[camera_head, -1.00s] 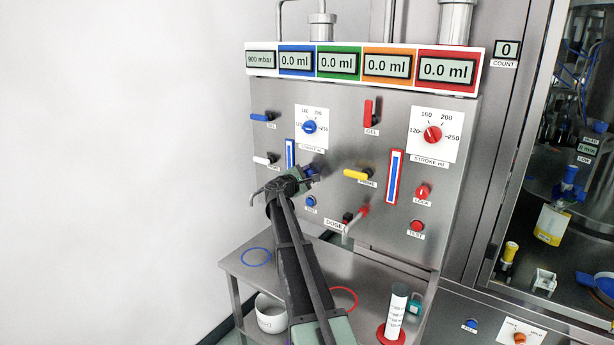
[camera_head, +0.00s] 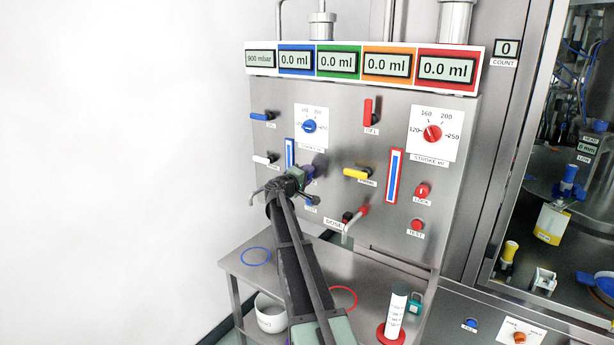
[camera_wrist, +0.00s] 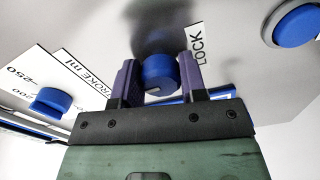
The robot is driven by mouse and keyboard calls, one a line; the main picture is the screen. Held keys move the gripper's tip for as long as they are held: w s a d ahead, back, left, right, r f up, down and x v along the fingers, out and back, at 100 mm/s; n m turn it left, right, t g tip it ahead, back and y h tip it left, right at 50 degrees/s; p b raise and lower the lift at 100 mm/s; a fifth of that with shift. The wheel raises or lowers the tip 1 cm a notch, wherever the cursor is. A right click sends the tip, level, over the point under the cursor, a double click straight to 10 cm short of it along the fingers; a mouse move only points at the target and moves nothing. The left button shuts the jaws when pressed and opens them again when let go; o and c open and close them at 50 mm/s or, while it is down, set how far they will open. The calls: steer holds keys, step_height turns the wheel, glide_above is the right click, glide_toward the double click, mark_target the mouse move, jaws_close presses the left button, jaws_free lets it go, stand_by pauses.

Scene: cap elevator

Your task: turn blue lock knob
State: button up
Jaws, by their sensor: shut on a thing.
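The blue lock knob (camera_wrist: 158,74) shows in the wrist view beside its LOCK label (camera_wrist: 198,45). My gripper (camera_wrist: 161,66) has its two purple fingers on either side of the knob and is shut on it. In the head view my gripper (camera_head: 309,173) is at the steel panel, below the blue stroke dial (camera_head: 309,126). There the gripper and wrist hide most of the lock knob. In the wrist view a slot mark shows on the knob's face, and the LOCK label looks tilted.
A round blue button (camera_wrist: 296,22) is at the upper right of the wrist view. The blue stroke dial knob (camera_wrist: 52,101) is at the left. In the head view a yellow lever (camera_head: 357,173) and a red-handled dose lever (camera_head: 355,217) are right of my gripper.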

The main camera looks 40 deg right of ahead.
steer(key=shift+m, duration=0.4)
steer(key=o, duration=0.9)
steer(key=shift+o, duration=0.2)
steer(key=v, duration=1.1)
